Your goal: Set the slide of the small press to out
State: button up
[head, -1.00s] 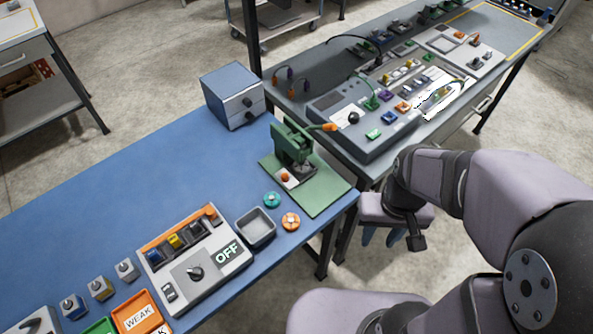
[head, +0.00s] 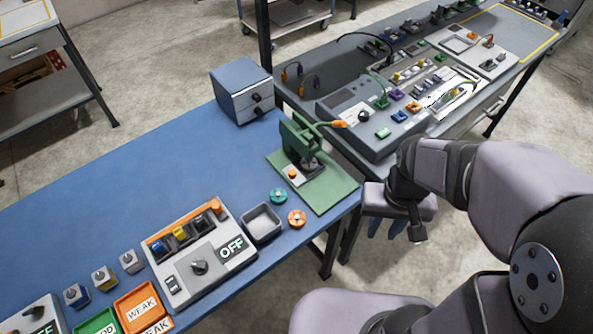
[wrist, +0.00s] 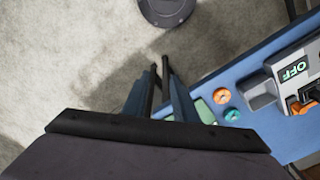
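The small press is a green press (head: 298,143) on a green base plate (head: 325,193) near the right end of the blue bench. Its lever with an orange grip (head: 338,124) points right. A small pale slide with an orange knob (head: 293,174) sits low at its front left; its exact setting is too small to tell. My gripper (head: 387,229) hangs past the bench's right end, right of the press and apart from it. In the wrist view its two blue fingers (wrist: 158,75) are apart with nothing between them, above the floor. Part of the green plate (wrist: 205,111) shows beside the right finger.
A teal disc (head: 279,195), an orange disc (head: 297,218) and a grey tray (head: 262,223) lie left of the plate. A switch box reading OFF (head: 200,255) stands further left. A blue drawer box (head: 243,92) is behind. A console (head: 370,120) stands on the second bench.

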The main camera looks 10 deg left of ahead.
jog(key=w+a+f+b, duration=0.3)
jog(key=w+a+b, duration=0.25)
jog(key=w, duration=0.35)
jog(key=m+t+h+b, duration=0.2)
jog(key=m+t+b, duration=0.2)
jog(key=b, duration=0.8)
send_near(292, 172)
jog(key=shift+p+x, duration=0.75)
jog(key=shift+x, duration=3.35)
jog(key=shift+c, duration=0.6)
grip_shut()
